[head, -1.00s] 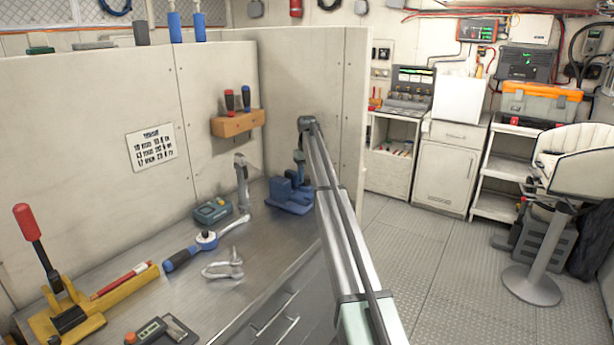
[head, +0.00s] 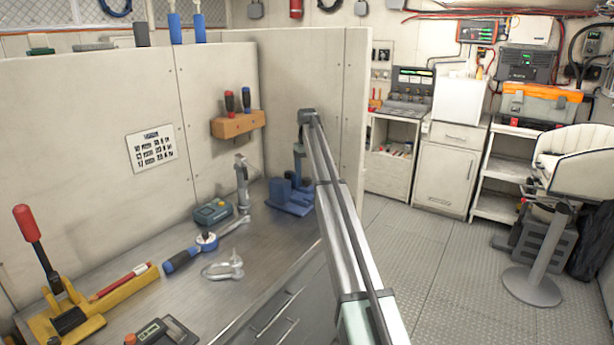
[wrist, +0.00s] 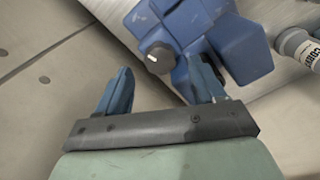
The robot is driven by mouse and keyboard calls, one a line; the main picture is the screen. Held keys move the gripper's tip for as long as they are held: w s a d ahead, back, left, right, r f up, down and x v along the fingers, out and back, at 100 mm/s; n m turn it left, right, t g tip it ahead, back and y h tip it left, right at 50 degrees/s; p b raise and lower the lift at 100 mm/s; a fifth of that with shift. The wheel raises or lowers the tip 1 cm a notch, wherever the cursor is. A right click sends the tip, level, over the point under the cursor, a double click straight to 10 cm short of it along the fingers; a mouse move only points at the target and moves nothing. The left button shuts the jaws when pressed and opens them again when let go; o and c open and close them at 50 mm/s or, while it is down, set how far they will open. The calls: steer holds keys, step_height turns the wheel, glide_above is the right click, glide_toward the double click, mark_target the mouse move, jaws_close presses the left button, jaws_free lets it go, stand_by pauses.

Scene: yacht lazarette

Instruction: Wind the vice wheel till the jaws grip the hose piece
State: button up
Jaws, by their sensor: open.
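The blue vice (head: 283,197) stands on the metal bench at its far end, by the partition. In the wrist view its blue body (wrist: 233,45) fills the top middle, and a dark round knob with a white mark, seemingly the vice wheel (wrist: 158,58), faces my gripper. My gripper (wrist: 162,68) is open, its two blue fingers spread with the wheel showing between their tips. I cannot tell whether they touch it. In the head view my gripper (head: 298,180) points down at the vice, partly covering it. I cannot make out the hose piece or the jaw gap.
A grey labelled cylinder (wrist: 298,45) is close to the vice in the wrist view. On the bench are a green-grey box (head: 212,212), a blue-handled ratchet (head: 183,258), a shackle (head: 224,267) and a yellow tool with a red handle (head: 95,300). The partition (head: 300,80) rises behind.

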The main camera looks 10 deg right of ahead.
mark_target(308, 178)
step_height(308, 178, up, 11)
steer(key=shift+f, duration=0.2)
stand_by(0.4)
steer(key=f+n, duration=0.6)
steer(key=f, duration=0.1)
steer(key=f+n, duration=0.6)
steer(key=f, duration=0.1)
steer(key=shift+d, duration=0.2)
stand_by(0.6)
steer(key=c, duration=1.1)
